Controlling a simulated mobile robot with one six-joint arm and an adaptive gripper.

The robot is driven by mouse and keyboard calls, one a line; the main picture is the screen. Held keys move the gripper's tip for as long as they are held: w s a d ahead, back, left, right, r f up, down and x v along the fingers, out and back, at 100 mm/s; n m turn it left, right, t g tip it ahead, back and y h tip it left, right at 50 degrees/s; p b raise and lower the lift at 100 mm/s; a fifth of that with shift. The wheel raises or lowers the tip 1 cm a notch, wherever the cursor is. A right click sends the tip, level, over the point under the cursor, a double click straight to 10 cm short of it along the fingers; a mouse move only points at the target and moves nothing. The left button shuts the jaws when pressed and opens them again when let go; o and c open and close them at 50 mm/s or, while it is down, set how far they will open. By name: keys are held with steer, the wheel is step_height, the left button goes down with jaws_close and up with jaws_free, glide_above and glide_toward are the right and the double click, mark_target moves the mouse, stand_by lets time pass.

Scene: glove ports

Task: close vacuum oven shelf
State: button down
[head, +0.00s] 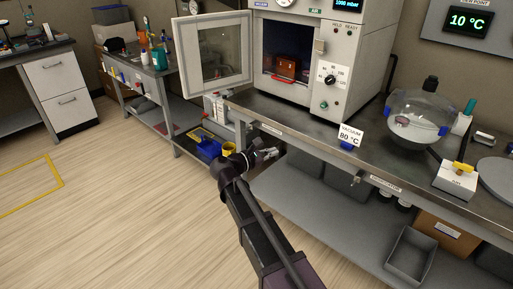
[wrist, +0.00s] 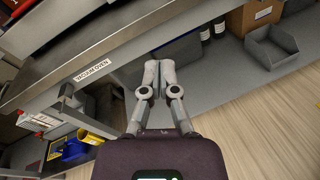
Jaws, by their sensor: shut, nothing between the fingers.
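The vacuum oven (head: 309,50) stands on the bench with its windowed door (head: 212,55) swung wide open to the left. Inside the dark chamber a reddish-brown item (head: 287,67) sits low; I cannot make out the shelf clearly. My gripper (head: 270,153) is below and in front of the bench edge, under the oven, away from the door. In the wrist view my gripper (wrist: 159,66) has its fingers together and empty, beside the bench edge with the "vacuum oven" label (wrist: 93,70).
The bench top (head: 285,117) carries a glass desiccator (head: 415,118), a "vacuum 80 °C" sign (head: 350,135) and a white valve box (head: 456,180). The lower shelf (head: 320,215) holds a grey bin (head: 410,255). A blue bin (head: 208,148) stands left of my gripper. The wooden floor at left is clear.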

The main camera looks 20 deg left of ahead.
steer(key=s+d+f+m+g, duration=0.1)
steer(key=d+f+m+g, duration=0.25)
steer(key=d, duration=0.55)
steer(key=s+d+f+m+g+y, duration=0.1)
steer(key=d+f+m+g, duration=0.3)
steer(key=d, duration=0.5)
steer(key=s+d+f+m+g, duration=0.15)
steer(key=d+f+m, duration=0.3)
steer(key=d, duration=0.45)
steer(key=s+d+f+m+g+y, duration=0.2)
steer(key=s+d+m+y, duration=0.2)
steer(key=s+d+m, duration=0.1)
steer(key=s+d+f+m+g+y, duration=0.2)
steer(key=s+d+m+g+y, duration=0.1)
steer(key=d+m, duration=0.4)
steer(key=s+m+y, duration=0.1)
steer(key=s, duration=0.1)
steer(key=shift+s+d+f, duration=0.25)
steer(key=shift+s+d, duration=0.05)
steer(key=shift+d, duration=0.05)
